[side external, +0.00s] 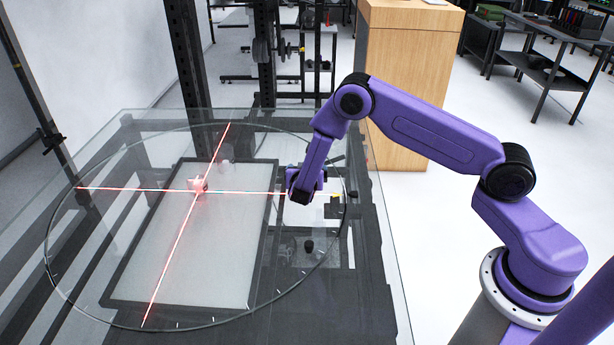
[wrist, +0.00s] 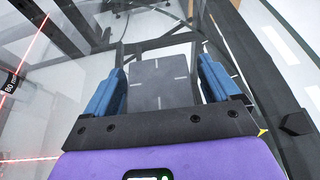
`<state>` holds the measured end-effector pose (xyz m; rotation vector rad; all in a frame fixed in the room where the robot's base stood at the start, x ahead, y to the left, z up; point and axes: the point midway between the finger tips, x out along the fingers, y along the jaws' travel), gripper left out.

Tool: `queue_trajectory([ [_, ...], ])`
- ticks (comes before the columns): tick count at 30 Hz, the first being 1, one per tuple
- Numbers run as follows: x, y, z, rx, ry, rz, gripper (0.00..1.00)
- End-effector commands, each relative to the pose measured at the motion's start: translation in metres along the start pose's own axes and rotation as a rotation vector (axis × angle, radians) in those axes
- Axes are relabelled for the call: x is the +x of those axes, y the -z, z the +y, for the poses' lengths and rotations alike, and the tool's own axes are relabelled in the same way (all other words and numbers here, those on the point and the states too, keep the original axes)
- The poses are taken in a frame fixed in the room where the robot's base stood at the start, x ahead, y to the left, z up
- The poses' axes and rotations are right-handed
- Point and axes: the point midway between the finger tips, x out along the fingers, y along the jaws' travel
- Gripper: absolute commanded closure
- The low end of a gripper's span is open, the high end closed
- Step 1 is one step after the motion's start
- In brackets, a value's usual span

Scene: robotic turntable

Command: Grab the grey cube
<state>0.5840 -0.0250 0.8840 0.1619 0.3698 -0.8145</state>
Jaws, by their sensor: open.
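My gripper (side external: 304,188) is over the right part of the glass turntable (side external: 100,270), with its fingers apart. In the wrist view, the two blue fingers of my gripper (wrist: 161,66) stand on either side of a grey cube (wrist: 160,84) with short white marks on its face. A gap shows between the cube and each finger. The cube's lower part is hidden by the dark gripper body. In the side view I cannot clearly make out this cube near my gripper.
A small pale object (side external: 198,185) sits where the red laser lines cross. Another faint pale object (side external: 227,165) is behind it. A dark knob (side external: 309,246) shows near the front right of the turntable. A dark upright post (side external: 187,80) stands behind. Much of the glass is clear.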

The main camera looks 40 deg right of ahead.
Motion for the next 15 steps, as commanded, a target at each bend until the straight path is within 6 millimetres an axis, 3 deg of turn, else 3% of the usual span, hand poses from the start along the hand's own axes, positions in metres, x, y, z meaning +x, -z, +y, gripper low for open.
queue_trajectory([
  [2,-0.0001,0.0,-0.0002,0.0,0.0,0.0,0.14],
  [7,-0.0003,0.0001,-0.0002,0.0,0.0,0.0,0.69],
  [15,-0.0005,-0.0005,0.0,0.001,0.0,-0.001,0.72],
])
